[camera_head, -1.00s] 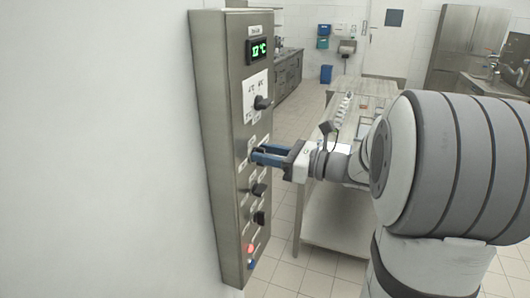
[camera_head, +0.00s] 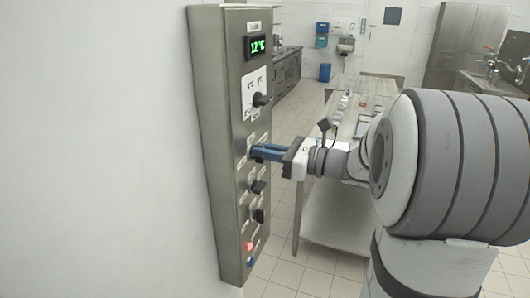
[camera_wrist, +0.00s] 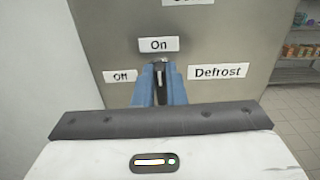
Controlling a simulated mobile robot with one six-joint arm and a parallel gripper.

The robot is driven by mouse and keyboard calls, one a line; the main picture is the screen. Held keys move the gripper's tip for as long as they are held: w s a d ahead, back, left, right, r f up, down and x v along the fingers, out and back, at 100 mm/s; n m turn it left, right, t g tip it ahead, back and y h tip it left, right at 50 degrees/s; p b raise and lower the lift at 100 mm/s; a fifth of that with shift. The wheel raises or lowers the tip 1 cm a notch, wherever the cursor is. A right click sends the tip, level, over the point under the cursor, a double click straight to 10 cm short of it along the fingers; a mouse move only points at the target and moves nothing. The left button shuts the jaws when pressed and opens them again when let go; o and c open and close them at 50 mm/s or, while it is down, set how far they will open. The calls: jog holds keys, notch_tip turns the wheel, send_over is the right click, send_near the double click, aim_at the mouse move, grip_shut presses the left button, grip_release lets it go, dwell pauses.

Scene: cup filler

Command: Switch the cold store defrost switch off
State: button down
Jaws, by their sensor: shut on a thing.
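The defrost switch (camera_wrist: 159,68) is a small dark knob on the grey control panel (camera_head: 212,130). In the wrist view it sits below the "On" label (camera_wrist: 158,44), with the "Off" label (camera_wrist: 122,76) to its left and the "Defrost" label (camera_wrist: 218,71) to its right. My gripper's blue fingers (camera_wrist: 159,90) are shut on the knob and hide most of it. A pale mark on the knob stands upright, towards "On". In the head view my gripper (camera_head: 256,153) reaches the panel at mid height, and the knob is hidden by the fingers.
A green display (camera_head: 257,46) and a larger black dial (camera_head: 261,99) are above my gripper. Two dark knobs (camera_head: 258,187), a red lamp (camera_head: 247,246) and a blue button are below it. A steel table (camera_head: 335,215) stands behind my arm.

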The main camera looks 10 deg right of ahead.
jog(key=n+b, duration=0.3)
jog(key=b, duration=0.2)
jog(key=n+b, duration=0.3)
jog(key=b, duration=0.2)
jog(key=f+n+b, duration=0.1)
jog(key=n+b, duration=0.2)
jog(key=b, duration=0.2)
jog(key=shift+s+a+f+n, duration=0.1)
jog(key=shift+s+a+n, duration=0.15)
jog(key=shift+s+n, duration=0.1)
jog(key=n+b, duration=0.4)
jog(key=b, duration=0.2)
jog(key=shift+s+f+b, duration=0.1)
jog(key=shift+f+b, duration=0.05)
jog(key=shift+b, duration=0.15)
jog(key=n+b, duration=0.3)
jog(key=b, duration=0.1)
jog(key=shift+n, duration=0.25)
jog(key=shift+n+b, duration=0.3)
jog(key=c, duration=1.5)
grip_release()
